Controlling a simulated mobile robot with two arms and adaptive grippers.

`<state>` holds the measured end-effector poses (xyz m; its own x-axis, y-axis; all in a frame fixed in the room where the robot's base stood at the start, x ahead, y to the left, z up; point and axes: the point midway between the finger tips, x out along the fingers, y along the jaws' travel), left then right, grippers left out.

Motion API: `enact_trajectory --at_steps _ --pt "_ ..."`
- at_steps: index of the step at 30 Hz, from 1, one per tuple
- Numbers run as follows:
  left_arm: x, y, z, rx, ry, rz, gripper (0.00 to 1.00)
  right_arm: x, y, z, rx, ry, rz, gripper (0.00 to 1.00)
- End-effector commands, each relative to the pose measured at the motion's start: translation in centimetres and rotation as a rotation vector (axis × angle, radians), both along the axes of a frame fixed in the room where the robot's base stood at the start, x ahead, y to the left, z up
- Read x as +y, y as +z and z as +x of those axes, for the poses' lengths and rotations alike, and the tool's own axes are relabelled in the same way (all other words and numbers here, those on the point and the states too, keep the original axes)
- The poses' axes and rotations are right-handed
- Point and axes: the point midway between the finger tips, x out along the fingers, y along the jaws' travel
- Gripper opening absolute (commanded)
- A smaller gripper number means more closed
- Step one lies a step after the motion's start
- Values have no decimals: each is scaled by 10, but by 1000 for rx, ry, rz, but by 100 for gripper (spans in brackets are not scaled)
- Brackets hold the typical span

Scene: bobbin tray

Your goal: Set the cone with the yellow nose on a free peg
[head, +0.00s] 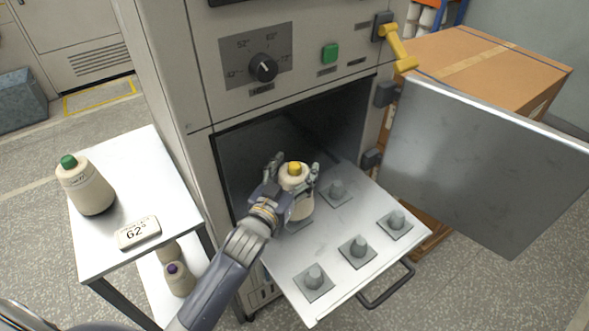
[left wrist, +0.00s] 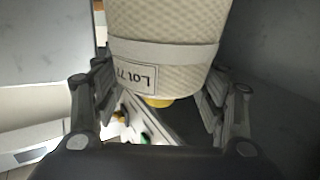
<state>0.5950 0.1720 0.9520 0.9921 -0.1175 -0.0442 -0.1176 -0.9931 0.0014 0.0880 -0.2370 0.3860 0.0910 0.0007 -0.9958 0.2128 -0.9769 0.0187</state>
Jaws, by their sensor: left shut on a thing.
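The cone with the yellow nose (head: 296,176) is cream and stands upright over the back left of the pulled-out peg tray (head: 290,268). My left gripper (head: 292,181) is shut around its body. The peg under the cone is hidden, so I cannot tell whether the cone is seated. Bare pegs show at the back (head: 338,189), right (head: 396,219), middle (head: 358,247) and front (head: 315,276). My right gripper is not in view.
A cone with a green nose (head: 86,190) and a display reading 62 (head: 139,233) are on the white side table (head: 165,190). A purple-nosed cone (head: 178,279) is on its lower shelf. The open oven door (head: 480,160) borders the tray's right side.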

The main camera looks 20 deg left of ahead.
Motion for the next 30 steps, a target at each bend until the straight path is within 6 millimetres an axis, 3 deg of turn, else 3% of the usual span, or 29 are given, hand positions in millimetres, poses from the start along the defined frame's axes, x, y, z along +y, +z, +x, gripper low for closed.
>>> enact_trajectory --at_steps 30 --pt "0 -27 0 -3 -1 -1 14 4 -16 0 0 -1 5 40"
